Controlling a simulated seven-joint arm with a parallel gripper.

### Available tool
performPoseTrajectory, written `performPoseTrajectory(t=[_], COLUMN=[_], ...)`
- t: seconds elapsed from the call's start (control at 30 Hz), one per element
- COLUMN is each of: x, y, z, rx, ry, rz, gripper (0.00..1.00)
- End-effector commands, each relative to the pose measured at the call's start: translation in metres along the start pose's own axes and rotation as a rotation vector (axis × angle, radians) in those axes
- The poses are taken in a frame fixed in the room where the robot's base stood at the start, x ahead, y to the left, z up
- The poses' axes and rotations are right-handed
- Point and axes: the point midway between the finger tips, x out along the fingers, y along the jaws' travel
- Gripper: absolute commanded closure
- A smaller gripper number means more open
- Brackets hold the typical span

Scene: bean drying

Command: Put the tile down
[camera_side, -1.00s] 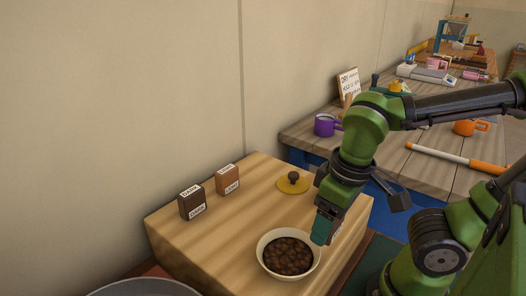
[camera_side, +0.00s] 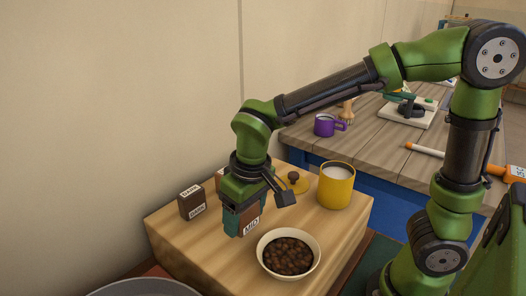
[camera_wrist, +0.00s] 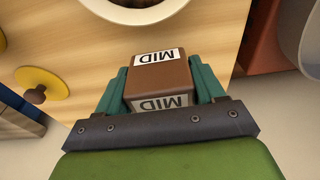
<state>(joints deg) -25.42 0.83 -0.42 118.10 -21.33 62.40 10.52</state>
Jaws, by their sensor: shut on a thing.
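The brown tile (camera_side: 250,220) with a white "MID" label is between my gripper's teal fingers (camera_side: 241,226) in the side view. It is upright, behind and left of the bean bowl. The tile also fills the middle of the wrist view (camera_wrist: 160,82), with my gripper (camera_wrist: 161,88) shut on it from both sides. I cannot tell whether its underside touches the wooden block top (camera_side: 176,236). A dark brown tile (camera_side: 192,203) marked "DARK" stands to the left. The lighter brown tile (camera_side: 219,176) is mostly hidden behind my gripper.
A white bowl of dark beans (camera_side: 289,254) stands in front and right of the held tile. A yellow lid with a brown knob (camera_side: 297,184) lies behind, near a yellow mug (camera_side: 336,187). A grey pan (camera_side: 145,287) is at the lower left. Bare wood lies left of the bowl.

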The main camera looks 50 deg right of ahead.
Motion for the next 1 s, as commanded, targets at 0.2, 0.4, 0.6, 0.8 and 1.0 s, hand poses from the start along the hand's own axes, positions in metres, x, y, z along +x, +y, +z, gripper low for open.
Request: performPoseTrajectory(t=[0.2, 0.4, 0.6, 0.8, 1.0], x=[0.022, 0.022, 0.026, 0.026, 0.026], y=[0.0, 0.0, 0.0, 0.0, 0.0], z=[0.004, 0.004, 0.005, 0.005, 0.005], rx=[0.001, 0.002, 0.002, 0.002, 0.001], ry=[0.0, 0.001, -0.001, -0.001, -0.001], rz=[0.0, -0.001, 0.0, 0.0, 0.0], gripper=[0.67, 0.67, 0.29, 0.06, 0.06])
